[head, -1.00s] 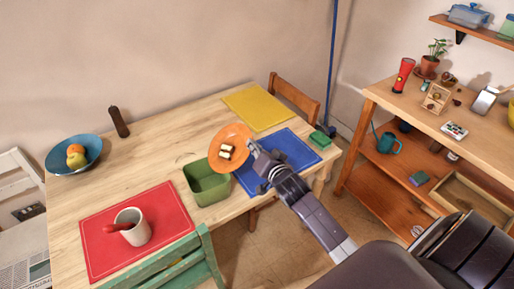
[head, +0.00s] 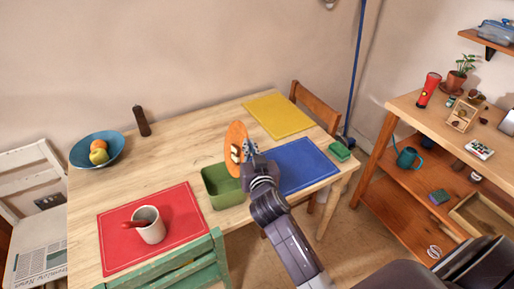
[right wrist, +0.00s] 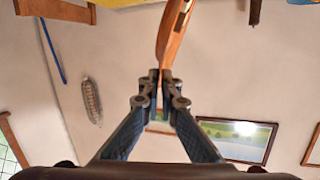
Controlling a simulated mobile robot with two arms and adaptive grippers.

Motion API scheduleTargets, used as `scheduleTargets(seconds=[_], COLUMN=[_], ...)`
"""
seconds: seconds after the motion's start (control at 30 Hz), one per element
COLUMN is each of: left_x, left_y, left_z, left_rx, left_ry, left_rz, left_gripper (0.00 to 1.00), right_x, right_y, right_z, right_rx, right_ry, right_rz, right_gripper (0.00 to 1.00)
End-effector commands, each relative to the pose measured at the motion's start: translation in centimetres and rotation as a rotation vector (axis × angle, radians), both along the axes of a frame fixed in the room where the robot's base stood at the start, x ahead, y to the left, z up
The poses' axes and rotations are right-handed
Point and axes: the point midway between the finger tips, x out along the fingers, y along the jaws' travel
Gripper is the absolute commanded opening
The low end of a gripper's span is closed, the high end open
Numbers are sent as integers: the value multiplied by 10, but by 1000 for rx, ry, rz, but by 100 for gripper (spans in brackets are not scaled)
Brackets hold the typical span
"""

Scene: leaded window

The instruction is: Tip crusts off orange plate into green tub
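The orange plate (head: 236,142) is tipped steeply, nearly on edge, above the table. My right gripper (head: 249,155) is shut on its right rim. In the right wrist view the plate (right wrist: 174,32) shows edge-on between the closed fingertips (right wrist: 161,76). The crusts (head: 236,153), small pale and brown pieces, still show against the plate's face. The green tub (head: 222,187) stands on the table just below and to the left of the plate; no crusts can be made out in it. My left gripper is not in view.
A blue mat (head: 303,166) lies right of the tub, a yellow mat (head: 279,115) behind. A red mat (head: 121,238) with a white mug (head: 150,228) lies front left. A fruit bowl (head: 84,157) stands far left. A green chair (head: 172,273) is at the front edge.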

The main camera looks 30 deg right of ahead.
Motion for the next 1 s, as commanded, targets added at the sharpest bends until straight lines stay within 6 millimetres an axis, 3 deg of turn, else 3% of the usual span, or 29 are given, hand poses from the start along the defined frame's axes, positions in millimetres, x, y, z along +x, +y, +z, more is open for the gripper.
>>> scheduleTargets(seconds=[0.4, 0.9, 0.97, 1.0], left_x=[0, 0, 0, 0], left_y=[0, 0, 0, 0], left_z=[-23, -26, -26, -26], left_rx=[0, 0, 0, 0], left_ry=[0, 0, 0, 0], left_rz=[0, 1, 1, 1], left_gripper=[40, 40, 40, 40], right_x=[2, 3, 3, 2], right_y=[36, 42, 42, 42], right_z=[7, 11, 26, 11], right_rx=[-211, -255, -252, -256], right_ry=[9, 11, 5, 18], right_rz=[1, 1, 0, 1], right_gripper=[0, 0, 0, 0])
